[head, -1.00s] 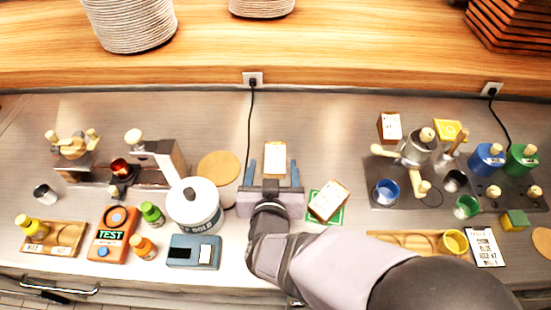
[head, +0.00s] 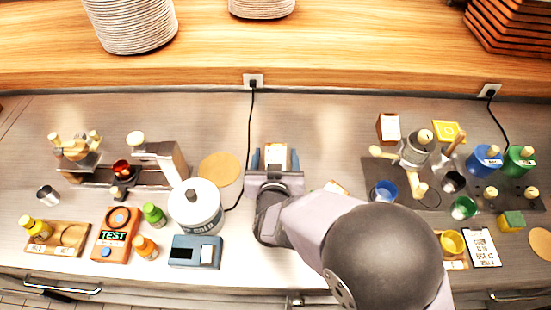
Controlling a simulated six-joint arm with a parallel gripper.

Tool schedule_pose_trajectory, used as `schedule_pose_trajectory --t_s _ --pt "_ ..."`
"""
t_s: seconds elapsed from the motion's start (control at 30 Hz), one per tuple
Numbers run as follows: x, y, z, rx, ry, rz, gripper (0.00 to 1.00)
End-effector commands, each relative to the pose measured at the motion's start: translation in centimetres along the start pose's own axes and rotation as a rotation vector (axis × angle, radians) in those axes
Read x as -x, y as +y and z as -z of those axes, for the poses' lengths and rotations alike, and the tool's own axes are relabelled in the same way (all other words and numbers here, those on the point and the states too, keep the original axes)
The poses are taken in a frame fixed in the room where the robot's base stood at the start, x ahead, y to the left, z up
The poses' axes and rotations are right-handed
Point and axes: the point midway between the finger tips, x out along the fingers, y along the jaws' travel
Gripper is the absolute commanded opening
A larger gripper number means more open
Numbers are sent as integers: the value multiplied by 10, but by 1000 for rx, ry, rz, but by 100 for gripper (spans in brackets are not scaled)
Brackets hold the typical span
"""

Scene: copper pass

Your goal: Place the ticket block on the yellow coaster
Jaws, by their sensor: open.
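A ticket block (head: 276,153), brown with a white paper face, stands between the two fingers of my gripper (head: 275,158) in the middle of the counter. My gripper is open, with one finger on each side of the block; its palm hides the block's near end. The yellow coaster (head: 456,127) is a small square at the back right, partly behind the metal machine.
A metal machine (head: 415,150) with wooden knobs and several coloured cups stands between my gripper and the coaster side. A white canister (head: 195,207) and a round tan disc (head: 220,169) are to my left. A black cord (head: 250,125) runs behind. The back middle counter is clear.

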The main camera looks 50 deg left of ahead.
Motion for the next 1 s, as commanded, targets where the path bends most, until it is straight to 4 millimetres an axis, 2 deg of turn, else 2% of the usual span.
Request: schedule_pose_trajectory --t_s 0.23,0.27,0.43,0.5,0.77,1.0 --pt "-2 0 0 0 0 0 64" --pt "-2 0 0 0 0 0 62" --pt "-2 0 0 0 0 0 21" --pt "-2 0 0 0 1 0 14" --pt "-1 0 2 -1 2 0 14" --pt "8 0 23 -3 5 1 14"
